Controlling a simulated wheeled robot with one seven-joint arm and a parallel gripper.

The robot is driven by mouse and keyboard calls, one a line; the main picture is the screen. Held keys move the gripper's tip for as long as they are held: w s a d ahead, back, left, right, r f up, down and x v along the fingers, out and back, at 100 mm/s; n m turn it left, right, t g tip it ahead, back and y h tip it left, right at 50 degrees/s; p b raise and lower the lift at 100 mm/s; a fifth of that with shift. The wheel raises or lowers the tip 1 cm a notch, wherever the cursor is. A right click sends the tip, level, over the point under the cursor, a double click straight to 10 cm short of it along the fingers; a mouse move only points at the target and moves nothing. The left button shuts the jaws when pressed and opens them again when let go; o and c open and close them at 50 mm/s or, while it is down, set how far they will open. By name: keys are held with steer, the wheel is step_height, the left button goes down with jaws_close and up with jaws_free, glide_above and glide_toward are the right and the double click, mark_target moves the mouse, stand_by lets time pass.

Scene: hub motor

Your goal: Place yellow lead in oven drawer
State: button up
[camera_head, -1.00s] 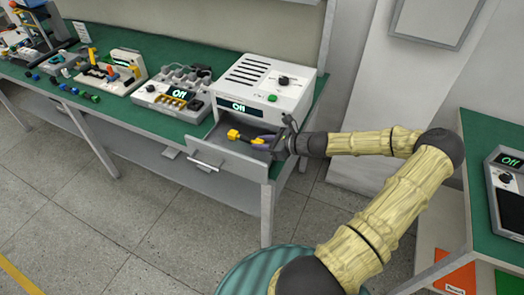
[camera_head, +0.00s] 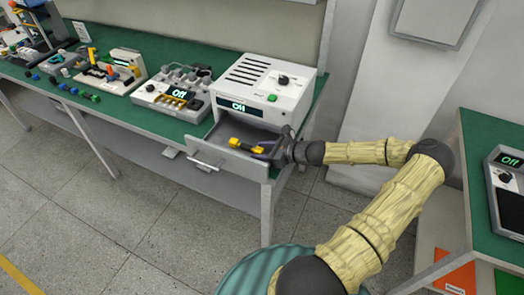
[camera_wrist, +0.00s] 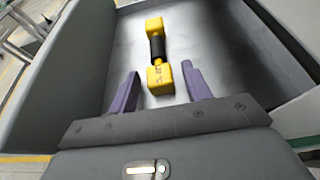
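The yellow lead (camera_wrist: 157,50), with a black middle part and two yellow blocky ends, lies on the floor of the open oven drawer (camera_wrist: 228,55) in the wrist view. It also shows in the head view (camera_head: 243,145). My gripper (camera_wrist: 160,85) is open, its two purple fingers apart on either side of the lead's near end. In the head view my gripper (camera_head: 268,147) reaches into the drawer from the right. The white oven (camera_head: 265,90) behind reads "Off", and its drawer (camera_head: 228,165) is pulled out.
Small coloured parts (camera_head: 75,92) lie further left. Another green table (camera_head: 490,140) with a device stands at the right.

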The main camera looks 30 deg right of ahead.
steer(key=shift+d+r, duration=0.1)
steer(key=shift+r, duration=0.05)
steer(key=v, duration=1.2)
steer(key=shift+b, duration=0.3)
stand_by(0.9)
